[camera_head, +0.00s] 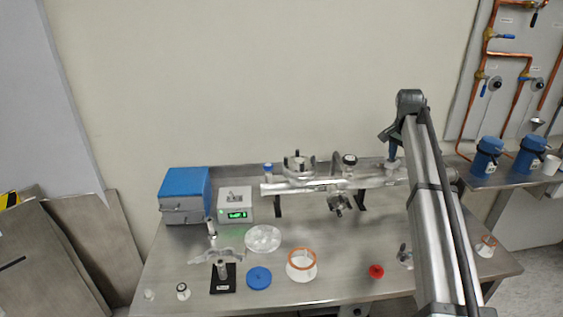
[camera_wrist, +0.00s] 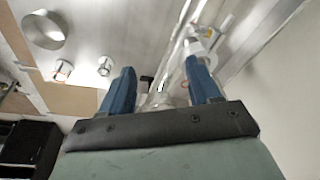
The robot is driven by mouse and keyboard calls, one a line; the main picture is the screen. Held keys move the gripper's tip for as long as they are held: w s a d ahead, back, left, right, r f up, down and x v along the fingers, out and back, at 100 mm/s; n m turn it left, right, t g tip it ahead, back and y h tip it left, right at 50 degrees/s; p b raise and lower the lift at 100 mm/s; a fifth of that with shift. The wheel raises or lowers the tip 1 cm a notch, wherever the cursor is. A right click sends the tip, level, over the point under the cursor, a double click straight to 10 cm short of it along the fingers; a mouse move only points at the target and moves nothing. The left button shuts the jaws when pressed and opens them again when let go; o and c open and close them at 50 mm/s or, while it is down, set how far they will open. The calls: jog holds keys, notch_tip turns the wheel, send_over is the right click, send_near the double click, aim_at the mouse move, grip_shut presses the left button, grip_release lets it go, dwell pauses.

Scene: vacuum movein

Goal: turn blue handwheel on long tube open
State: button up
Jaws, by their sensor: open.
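The long metal tube (camera_head: 325,184) lies level across a stand near the back of the table. A small blue-topped part (camera_head: 268,169), perhaps the blue handwheel, stands upright at its left end; its shape is too small to tell. My gripper (camera_head: 393,150) is above the tube's right part, well to the right of that blue top. In the wrist view my gripper (camera_wrist: 161,68) has its two blue fingers apart, with no object clearly held between them. A pale fitting shows beside the right fingertip; I cannot tell whether they touch. No blue handwheel is clear in the wrist view.
Other fittings rise from the tube, including a dark-topped one (camera_head: 349,160). A blue box (camera_head: 185,190) and a green-lit display unit (camera_head: 236,205) stand left. An orange-rimmed vessel (camera_head: 301,266), a blue disc (camera_head: 259,278) and a red knob (camera_head: 376,271) are in front.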

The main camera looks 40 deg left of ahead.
jog(key=s+a+r, duration=0.2)
jog(key=s+a, duration=0.2)
jog(key=a, duration=0.3)
jog(key=s+a+r+g, duration=0.15)
jog(key=s+a, duration=0.25)
jog(key=a, duration=0.4)
jog(key=s+a+r, duration=0.3)
jog(key=s+a, duration=0.1)
jog(key=a, duration=0.3)
notch_tip(320, 180, up, 4)
jog(key=n, duration=0.1)
send_over(267, 165)
jog(key=shift+g, duration=0.45)
notch_tip(267, 165, down, 14)
jog(key=shift+w+r, duration=0.15)
jog(key=shift+r, duration=0.05)
jog(key=shift+c, duration=0.4)
jog(key=c, duration=1)
jog(key=shift+o, duration=0.2)
